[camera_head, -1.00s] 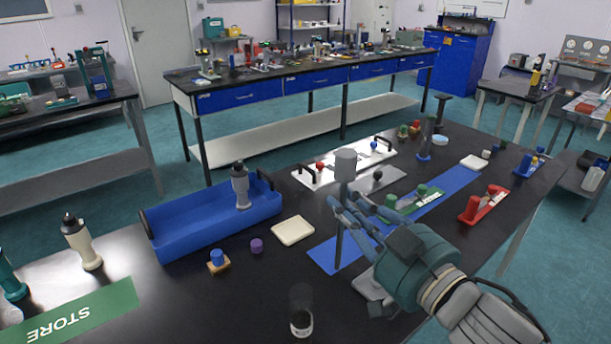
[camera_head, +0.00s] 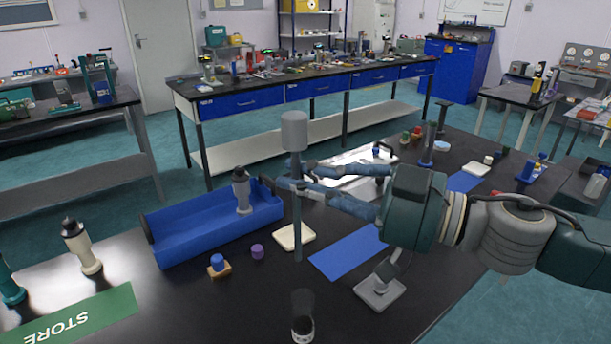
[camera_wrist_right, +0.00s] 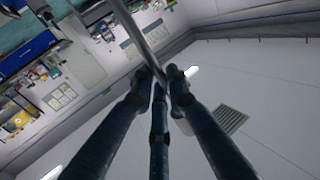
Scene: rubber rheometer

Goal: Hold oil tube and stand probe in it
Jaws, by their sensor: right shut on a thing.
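My right gripper (camera_head: 297,186) is shut on the probe, a grey rod with a thick cylindrical head (camera_head: 294,130) at its top. The probe hangs near upright, its lower end behind and above the tube in the head view. In the right wrist view, the fingers (camera_wrist_right: 160,85) close around the metal rod (camera_wrist_right: 145,38). The oil tube (camera_head: 302,318), clear with a dark lower part, stands upright at the front of the black table. My left gripper is not in view, and nothing holds the tube.
A blue tray (camera_head: 185,235) with a grey bottle (camera_head: 241,190) lies left of the probe. A cream pad (camera_head: 293,238), a blue mat (camera_head: 347,253) and a grey stand base (camera_head: 380,287) lie nearby. A purple cap (camera_head: 257,251) and a blue-topped block (camera_head: 217,264) stand left of the tube.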

